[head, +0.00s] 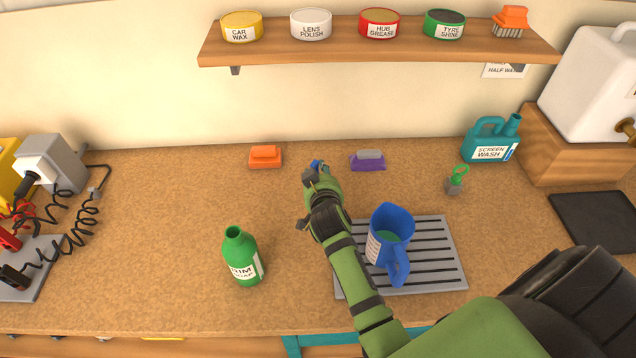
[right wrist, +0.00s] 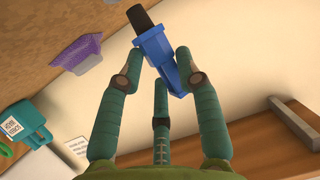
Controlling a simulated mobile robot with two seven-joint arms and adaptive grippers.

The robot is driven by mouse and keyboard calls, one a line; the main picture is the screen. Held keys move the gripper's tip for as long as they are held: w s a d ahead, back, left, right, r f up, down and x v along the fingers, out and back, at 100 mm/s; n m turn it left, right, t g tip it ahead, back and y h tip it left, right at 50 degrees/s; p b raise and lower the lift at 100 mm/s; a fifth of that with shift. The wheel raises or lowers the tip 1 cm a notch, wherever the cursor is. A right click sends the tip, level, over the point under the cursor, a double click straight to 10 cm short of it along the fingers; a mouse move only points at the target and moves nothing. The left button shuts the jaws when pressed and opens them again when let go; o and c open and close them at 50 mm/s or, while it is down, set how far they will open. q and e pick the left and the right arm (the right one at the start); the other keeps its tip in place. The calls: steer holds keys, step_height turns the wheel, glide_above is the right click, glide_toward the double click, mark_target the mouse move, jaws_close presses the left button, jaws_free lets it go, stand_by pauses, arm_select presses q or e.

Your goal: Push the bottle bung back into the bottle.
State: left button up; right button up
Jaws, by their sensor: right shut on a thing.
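A green bottle (head: 239,262) with a white label stands upright on the worktop, left of my right arm, its neck open. My right gripper (head: 318,172) is near the back of the worktop, behind and right of the bottle. It is shut on a blue piece (right wrist: 158,52) with a dark cylindrical end. That end points away from the fingers in the right wrist view; in the head view the fingers mostly hide the piece. I cannot tell whether it is the bung. A small grey and green piece with a green ring (head: 455,182) stands at right. My left gripper is out of view.
A blue jug (head: 385,247) stands on a slatted grey tray (head: 440,270) right of my forearm. The worktop around the bottle is clear.

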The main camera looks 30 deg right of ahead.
steer(key=s+d+r+b, duration=0.1)
steer(key=s+d+r, duration=0.5)
steer(key=s, duration=0.4)
steer(key=shift+r, duration=0.75)
